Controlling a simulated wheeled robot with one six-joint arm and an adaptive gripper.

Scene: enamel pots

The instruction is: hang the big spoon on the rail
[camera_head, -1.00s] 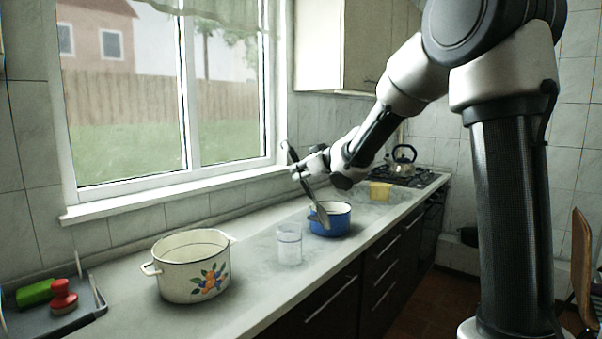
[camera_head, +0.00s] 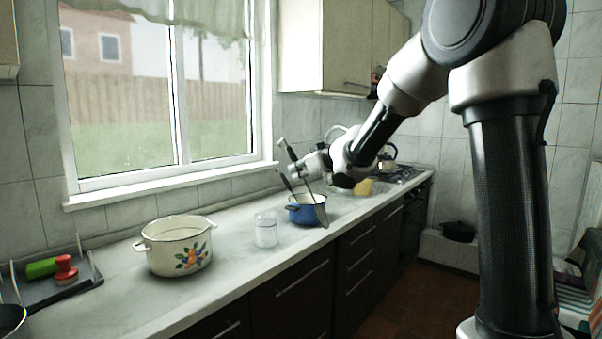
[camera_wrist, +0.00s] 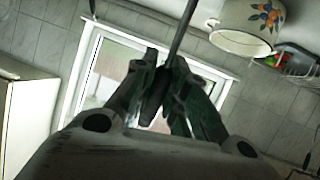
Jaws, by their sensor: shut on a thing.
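My gripper (camera_head: 308,166) is shut on the big spoon (camera_head: 294,158), above the counter near the window. The spoon is tilted, its dark upper end toward the window. Its lower end comes down in front of the blue pot (camera_head: 302,217); I cannot tell whether they touch. In the wrist view, both fingers (camera_wrist: 168,92) close on the thin dark shaft of the spoon (camera_wrist: 183,30). I cannot make out the rail in either view.
A glass (camera_head: 266,231) and a flowered cream pot (camera_head: 178,247) stand on the counter (camera_head: 130,300). A wall cabinet (camera_head: 325,50) hangs right of the window. A kettle (camera_head: 387,160) stands behind.

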